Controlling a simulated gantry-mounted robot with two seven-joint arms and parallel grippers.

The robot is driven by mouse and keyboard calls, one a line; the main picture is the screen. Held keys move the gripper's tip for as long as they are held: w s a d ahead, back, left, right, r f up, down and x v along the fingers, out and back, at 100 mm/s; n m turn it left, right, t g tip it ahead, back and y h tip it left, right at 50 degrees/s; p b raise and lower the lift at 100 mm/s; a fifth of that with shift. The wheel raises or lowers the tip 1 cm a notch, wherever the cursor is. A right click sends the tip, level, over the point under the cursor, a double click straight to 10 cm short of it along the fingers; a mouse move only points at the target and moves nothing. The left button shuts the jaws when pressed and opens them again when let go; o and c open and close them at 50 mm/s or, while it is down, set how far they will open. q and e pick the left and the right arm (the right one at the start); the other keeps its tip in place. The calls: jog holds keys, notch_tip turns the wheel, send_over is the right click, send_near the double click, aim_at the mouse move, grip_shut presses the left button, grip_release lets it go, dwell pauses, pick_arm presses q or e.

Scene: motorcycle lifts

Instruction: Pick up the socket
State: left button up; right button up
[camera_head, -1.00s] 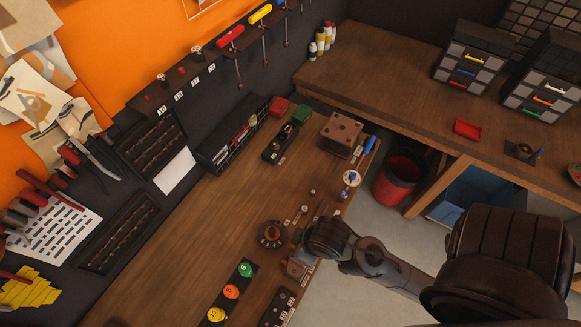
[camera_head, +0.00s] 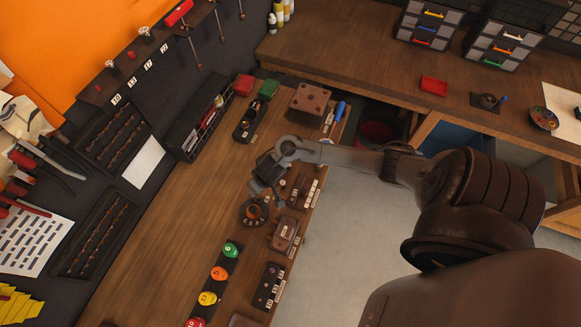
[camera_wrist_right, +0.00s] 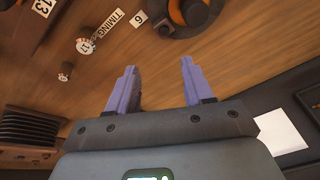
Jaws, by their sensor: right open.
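A small brown cylindrical piece that looks like a socket (camera_wrist_right: 66,71) stands alone on the wooden bench in the right wrist view. Beside it is another small piece with a round white top marked 17 (camera_wrist_right: 85,46). Which one is the task's socket, I cannot tell for sure. My right gripper (camera_wrist_right: 158,80) has its two purple fingers apart with only bare wood between them. Both small pieces lie left of the fingers in that view. In the head view my right gripper (camera_head: 264,184) is over the bench's right part and hides what is under it. My left gripper is not in view.
A dark round holder (camera_head: 254,212) and a brown block (camera_head: 285,234) stand near my right gripper. A strip with coloured numbered caps (camera_head: 218,273) lies in front. A brown box (camera_head: 309,103) stands behind. The bench's left middle (camera_head: 185,220) is clear.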

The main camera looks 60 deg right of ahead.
jog(key=d+m+g, duration=0.1)
jog(key=d+m, duration=0.1)
jog(key=d, duration=0.3)
jog(key=s+d+m+g+b, duration=0.1)
jog(key=d+m, duration=0.2)
jog(key=d, duration=0.2)
jog(key=s+d+m+g, duration=0.1)
jog(key=d+m, duration=0.2)
jog(key=d, duration=0.3)
jog(key=shift+s+r+g+b, duration=0.2)
jog(key=shift+r+g+b, duration=0.1)
jog(key=shift+r, duration=0.05)
notch_tip(320, 180, down, 3)
jog(key=shift+f+b, duration=0.1)
jog(key=shift+b, duration=0.45)
jog(key=shift+s+d+f+b, duration=0.15)
jog(key=shift+f+b, duration=0.1)
jog(key=shift+f, duration=1.3)
jog(key=shift+d+f+b, duration=0.1)
jog(key=shift+f+b, duration=0.15)
jog(key=shift+f, duration=1.25)
grip_shut()
